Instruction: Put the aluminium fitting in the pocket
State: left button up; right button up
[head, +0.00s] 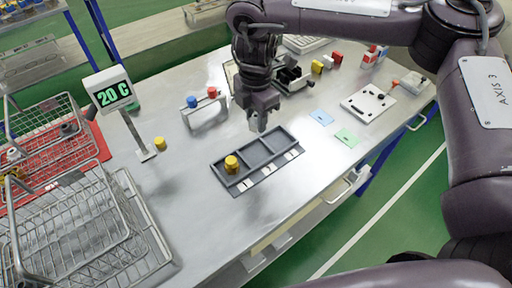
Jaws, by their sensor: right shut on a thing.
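My right gripper (258,122) points down above the back edge of the dark three-pocket tray (213,168), near its middle. It is shut on a small grey piece, apparently the aluminium fitting (254,127), mostly hidden between the fingers. The piece appears to be held above the table, just behind the tray. A yellow brass-coloured fitting (231,164) stands in the tray's left pocket. The middle and right pockets look empty. White labels lie along the tray's front edge. My left gripper is not in view.
A display post reading 20 C (112,95), a loose yellow fitting (160,143) and wire baskets (75,225) stand to the left. A small stand with blue and red knobs (206,113) is behind the tray. Blue and green cards (346,137) and a white plate (368,103) lie right.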

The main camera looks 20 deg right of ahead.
send_over(256, 155)
notch_tip(256, 155, down, 8)
jog(key=shift+r+b, duration=0.1)
jog(key=shift+b, duration=0.2)
jog(key=shift+f, duration=1.95)
jog(key=shift+f+b, duration=0.1)
jog(key=shift+b, duration=0.2)
jog(key=o, duration=0.7)
jog(key=shift+r, duration=0.3)
notch_tip(256, 155, up, 12)
jog(key=shift+f+p, duration=0.2)
jog(key=shift+p, duration=0.2)
